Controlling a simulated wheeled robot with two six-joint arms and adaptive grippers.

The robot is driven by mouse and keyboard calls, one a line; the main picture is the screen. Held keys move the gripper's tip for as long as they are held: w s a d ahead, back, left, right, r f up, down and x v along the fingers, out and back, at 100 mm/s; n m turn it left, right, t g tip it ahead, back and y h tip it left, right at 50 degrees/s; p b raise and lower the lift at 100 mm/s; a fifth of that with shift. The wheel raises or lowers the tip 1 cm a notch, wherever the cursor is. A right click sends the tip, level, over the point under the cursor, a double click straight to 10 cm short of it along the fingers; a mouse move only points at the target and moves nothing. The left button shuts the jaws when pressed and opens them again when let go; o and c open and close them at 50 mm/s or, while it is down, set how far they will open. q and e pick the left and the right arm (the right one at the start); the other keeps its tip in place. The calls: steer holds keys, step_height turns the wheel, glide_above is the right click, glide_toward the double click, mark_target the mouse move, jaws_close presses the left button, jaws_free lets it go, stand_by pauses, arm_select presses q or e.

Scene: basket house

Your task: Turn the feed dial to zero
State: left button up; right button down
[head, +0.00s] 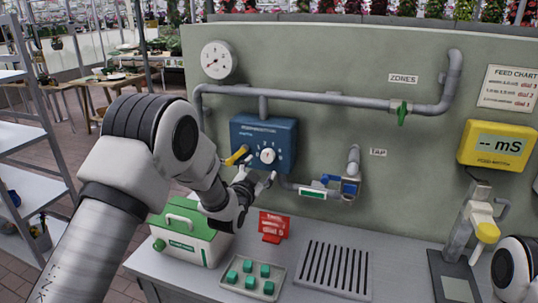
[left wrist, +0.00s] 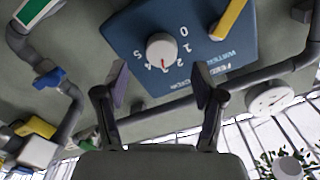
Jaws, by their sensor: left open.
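The feed dial (head: 267,155) is a round white knob on the front of a blue box (head: 284,130) fixed to the grey-green panel. The dial fills the upper middle of the left wrist view (left wrist: 161,46), with digits including 0, 1 and 2 around it. Its red mark points down in that view, seemingly near the 3, away from the 0. My left gripper (head: 260,173) is open, just below the dial in the head view. In the left wrist view its two fingers (left wrist: 161,80) stand apart, with nothing between them. My right gripper is not in view.
A yellow lever (head: 237,155) sticks out left of the dial. Pipes with a tap valve (head: 350,187) run at the right. Below are a green-and-white box (head: 185,233), a red card (head: 273,225), a tray of green blocks (head: 248,278) and a slotted tray (head: 332,268).

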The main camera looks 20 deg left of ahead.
mark_target(266, 158)
arm_select(q)
steer(key=shift+w+d+r+p, duration=0.15)
steer(key=shift+w+r+p, duration=0.6)
steer(key=shift+w, duration=0.25)
steer(key=w, duration=0.1)
steer(key=w+f, duration=0.1)
steer(key=w, duration=0.2)
steer(key=shift+f, duration=0.3)
steer(key=shift+s+r, duration=0.2)
steer(key=shift+s, duration=0.05)
steer(key=shift+s+r, duration=0.1)
steer(key=shift+s, duration=0.1)
steer(key=c, duration=1.2)
steer(key=shift+o, duration=0.2)
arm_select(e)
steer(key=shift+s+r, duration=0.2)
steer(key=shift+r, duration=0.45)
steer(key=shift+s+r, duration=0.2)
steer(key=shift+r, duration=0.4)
